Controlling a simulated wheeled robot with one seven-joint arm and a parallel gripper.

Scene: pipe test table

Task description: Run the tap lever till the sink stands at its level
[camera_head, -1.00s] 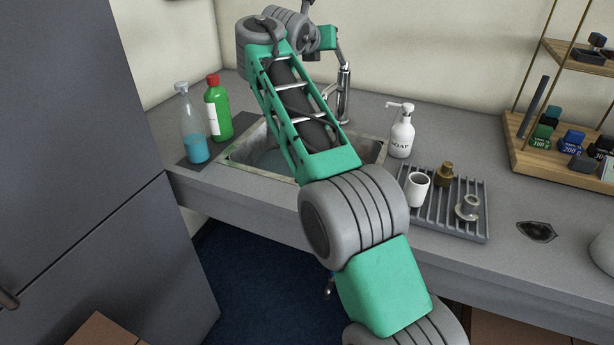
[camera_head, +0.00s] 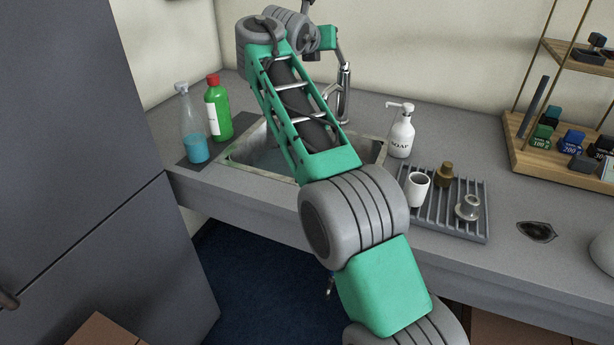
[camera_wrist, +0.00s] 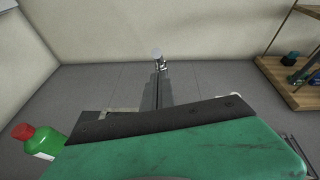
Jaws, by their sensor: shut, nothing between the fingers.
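The sink (camera_head: 375,152) is set into the grey counter, partly hidden behind my arm. Bluish water (camera_head: 268,158) shows inside its left part; any level mark is hidden or too small to see. The chrome tap (camera_head: 344,92) stands behind the sink, right of my forearm. In the wrist view, the top of the tap (camera_wrist: 159,62) shows just beyond my gripper (camera_wrist: 159,78). My gripper is shut and empty, its fingers close to the tap. Contact with the lever cannot be told, and the lever's position is unclear.
A blue-liquid bottle (camera_head: 193,130) and a green bottle (camera_head: 218,108) stand left of the sink. A soap dispenser (camera_head: 402,135) stands right of it, near a ribbed drying tray (camera_head: 445,222) with cups. A wooden shelf (camera_head: 530,155) is at far right.

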